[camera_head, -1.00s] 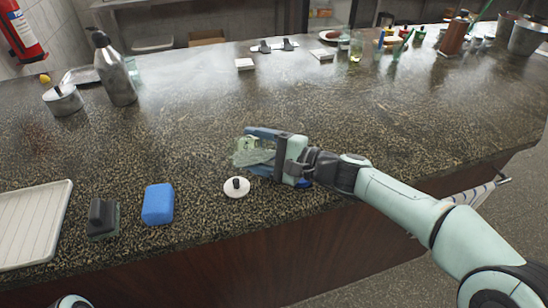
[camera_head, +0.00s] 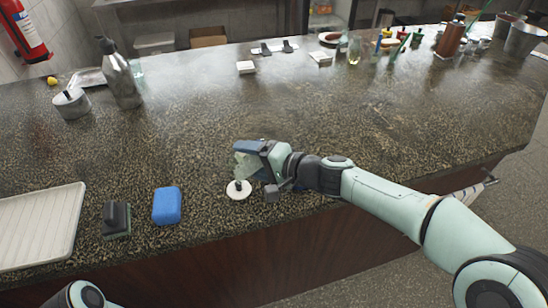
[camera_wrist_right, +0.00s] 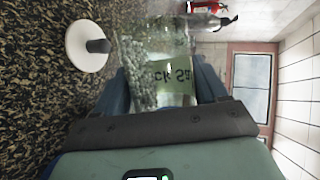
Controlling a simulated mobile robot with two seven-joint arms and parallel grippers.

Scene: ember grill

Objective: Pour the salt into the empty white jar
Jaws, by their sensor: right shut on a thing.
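My right gripper (camera_head: 252,162) is shut on a clear glass salt jar (camera_head: 245,165), over the front middle of the counter. In the right wrist view the salt jar (camera_wrist_right: 160,75) sits between the blue fingers, with pale grains inside and a label whose visible letters read "ck Sa". The grains lie towards the counter side. A round white lid (camera_head: 238,193) with a black knob lies on the counter just in front of the jar; it also shows in the right wrist view (camera_wrist_right: 82,46). I cannot make out an empty white jar. My left gripper is out of view.
On the left are a blue sponge (camera_head: 166,206), a dark scrubber (camera_head: 117,221), a white tray (camera_head: 35,225), a metal pot (camera_head: 71,106) and a metal bottle (camera_head: 122,80). Bottles and tins crowd the far right. The counter's middle is clear.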

